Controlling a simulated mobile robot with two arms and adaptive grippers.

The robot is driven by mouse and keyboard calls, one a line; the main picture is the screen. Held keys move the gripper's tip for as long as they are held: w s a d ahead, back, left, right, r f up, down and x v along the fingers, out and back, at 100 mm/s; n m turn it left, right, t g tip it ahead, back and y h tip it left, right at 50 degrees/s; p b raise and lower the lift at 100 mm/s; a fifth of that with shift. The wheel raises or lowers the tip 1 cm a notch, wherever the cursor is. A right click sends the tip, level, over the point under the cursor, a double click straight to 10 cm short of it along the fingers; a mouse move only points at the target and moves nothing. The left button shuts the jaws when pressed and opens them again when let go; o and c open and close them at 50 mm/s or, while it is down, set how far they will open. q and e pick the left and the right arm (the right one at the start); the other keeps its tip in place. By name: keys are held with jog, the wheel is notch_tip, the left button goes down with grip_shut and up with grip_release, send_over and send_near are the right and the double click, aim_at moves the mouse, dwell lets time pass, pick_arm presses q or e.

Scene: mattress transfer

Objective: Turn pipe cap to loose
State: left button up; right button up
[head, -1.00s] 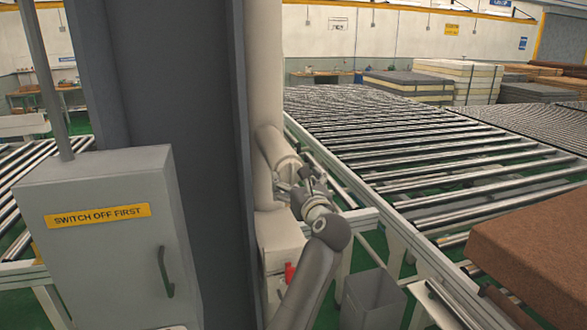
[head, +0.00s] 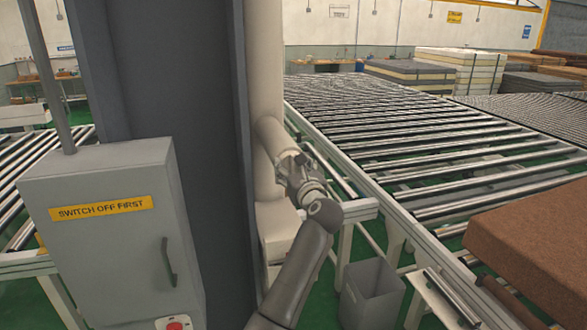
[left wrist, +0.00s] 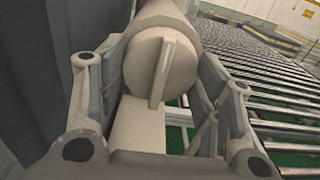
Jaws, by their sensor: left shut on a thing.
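The pipe cap (left wrist: 142,72) is a round beige disc with a raised bar across its face, on the end of a short side branch. The bar stands nearly upright, leaning slightly, in the left wrist view. The branch (head: 270,135) joins the tall beige pipe (head: 266,60) in the head view, where my gripper hides the cap. My left gripper (head: 296,172) is at the branch's end. In the left wrist view its fingers (left wrist: 165,85) lie on both sides of the cap, shut on it. My right gripper is not in view.
A dark grey column (head: 155,90) stands left of the pipe. A grey switch box (head: 100,240) with a yellow label is at the left. Roller conveyors (head: 430,150) run to the right. A grey bin (head: 372,293) stands below, and a brown mattress (head: 535,240) is at the right.

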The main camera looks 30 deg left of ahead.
pick_arm(q)
jog(key=shift+m, duration=0.3)
jog(key=m, duration=0.3)
jog(key=shift+m, duration=0.3)
jog(key=m, duration=0.9)
jog(key=shift+m, duration=2.4)
jog(key=shift+f, duration=0.1)
jog(key=o, duration=1.1)
jog(key=shift+c, duration=0.2)
jog(key=shift+d, duration=0.1)
